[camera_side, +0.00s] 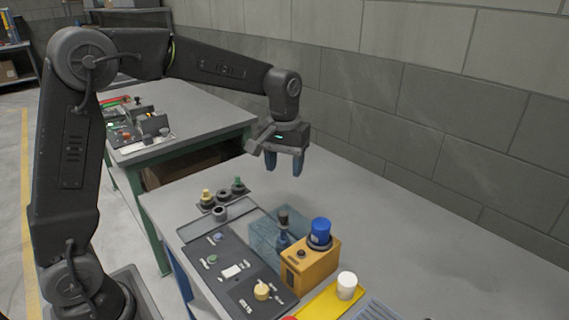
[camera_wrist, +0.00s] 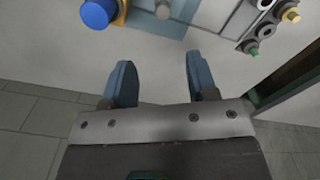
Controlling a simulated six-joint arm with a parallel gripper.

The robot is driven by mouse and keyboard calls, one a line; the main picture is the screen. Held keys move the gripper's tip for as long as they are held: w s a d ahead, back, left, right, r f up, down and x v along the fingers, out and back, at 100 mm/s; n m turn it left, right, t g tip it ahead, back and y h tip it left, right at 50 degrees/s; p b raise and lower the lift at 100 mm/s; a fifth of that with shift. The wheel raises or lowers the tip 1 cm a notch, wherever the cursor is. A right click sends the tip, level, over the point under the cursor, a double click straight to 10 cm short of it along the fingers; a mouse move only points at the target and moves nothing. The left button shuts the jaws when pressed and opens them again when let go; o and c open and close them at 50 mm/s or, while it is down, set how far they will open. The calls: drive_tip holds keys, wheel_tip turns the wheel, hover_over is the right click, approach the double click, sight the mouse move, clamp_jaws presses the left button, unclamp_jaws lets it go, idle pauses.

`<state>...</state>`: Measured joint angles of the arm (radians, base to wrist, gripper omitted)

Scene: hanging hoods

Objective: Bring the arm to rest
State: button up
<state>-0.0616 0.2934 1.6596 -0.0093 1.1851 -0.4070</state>
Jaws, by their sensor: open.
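My gripper (camera_side: 285,163) hangs above the back part of the grey table (camera_side: 420,235), pointing down. Its two blue fingers are apart with nothing between them. In the wrist view my gripper (camera_wrist: 160,80) also shows open and empty over bare table. It is clear of the table and of the objects in front of it.
A dark control panel (camera_side: 213,275), a clear hood (camera_side: 265,235), a yellow box (camera_side: 310,268) with a blue cap (camera_side: 320,230) and a white cylinder (camera_side: 347,286) stand near the front. Several small knobs (camera_side: 222,192) sit left. A block wall (camera_side: 440,90) runs behind.

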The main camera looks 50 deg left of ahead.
drive_tip(key=shift+r, duration=0.1)
drive_tip(key=s+d+r+m+t, duration=0.1)
drive_tip(key=s+r+m+t, duration=0.1)
drive_tip(key=s, duration=0.9)
drive_tip(key=s+d+r+m+t, duration=0.1)
drive_tip(key=s+m+t, duration=0.2)
drive_tip(key=s, duration=0.8)
drive_tip(key=shift+s+d+r+t, duration=0.25)
drive_tip(key=shift+s+r+t, duration=0.05)
drive_tip(key=shift+s+r, duration=0.05)
